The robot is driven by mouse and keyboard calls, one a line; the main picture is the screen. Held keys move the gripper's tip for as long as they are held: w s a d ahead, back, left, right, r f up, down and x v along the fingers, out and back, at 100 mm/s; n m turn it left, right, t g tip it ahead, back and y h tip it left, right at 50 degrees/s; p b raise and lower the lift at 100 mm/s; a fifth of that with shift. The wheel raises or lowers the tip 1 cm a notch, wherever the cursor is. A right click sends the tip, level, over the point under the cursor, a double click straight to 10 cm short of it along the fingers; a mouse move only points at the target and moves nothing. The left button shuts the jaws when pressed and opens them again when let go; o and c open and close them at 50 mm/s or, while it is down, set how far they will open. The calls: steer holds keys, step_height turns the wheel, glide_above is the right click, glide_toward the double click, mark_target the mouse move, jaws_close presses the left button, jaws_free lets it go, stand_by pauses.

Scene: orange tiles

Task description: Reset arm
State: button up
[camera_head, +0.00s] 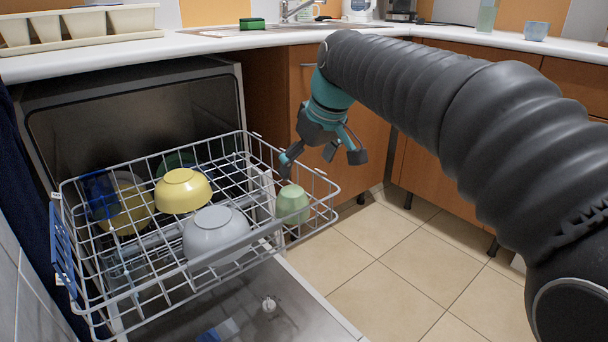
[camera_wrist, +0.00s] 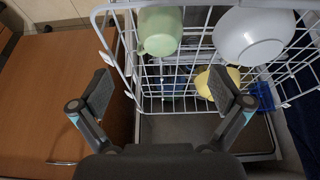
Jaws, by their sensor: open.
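My gripper (camera_head: 324,158) is open and empty. In the head view it hangs just right of the dishwasher's pulled-out upper rack (camera_head: 158,262), in front of the wooden cabinets. A green cup (camera_head: 292,204) lies at the rack's right end, below and apart from the fingers. In the wrist view the open fingers (camera_wrist: 168,97) reach over the rack's edge. The green cup (camera_wrist: 160,30) shows there beyond the fingertips, with nothing between the fingers held.
A yellow bowl (camera_head: 183,190) and a grey bowl (camera_head: 215,230) sit upside down in the rack. The dishwasher door (camera_head: 270,310) is folded down below it. The counter (camera_head: 240,42) runs along the back. The tiled floor (camera_head: 400,280) on the right is clear.

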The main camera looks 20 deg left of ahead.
steer(key=s+d+r+m+t+h+p, duration=0.1)
steer(key=s+d+r+m+p, duration=0.15)
steer(key=d, duration=0.85)
steer(key=s+d+r+m+t+p, duration=0.1)
steer(key=s+d+r+m+p, duration=0.15)
steer(key=d, duration=0.85)
steer(key=s+d+f+m+h+p, duration=0.1)
steer(key=s+d+f+m+p, duration=0.1)
steer(key=s+d, duration=0.5)
steer(key=s+d+f+m+t+h+p, duration=0.1)
steer(key=s+d+f+m, duration=0.4)
steer(key=d, duration=0.5)
steer(key=shift+s+f+m+t+h+p, duration=0.3)
steer(key=shift+s+h+p, duration=0.2)
steer(key=shift+s+p, duration=0.75)
steer(key=shift+d, duration=0.1)
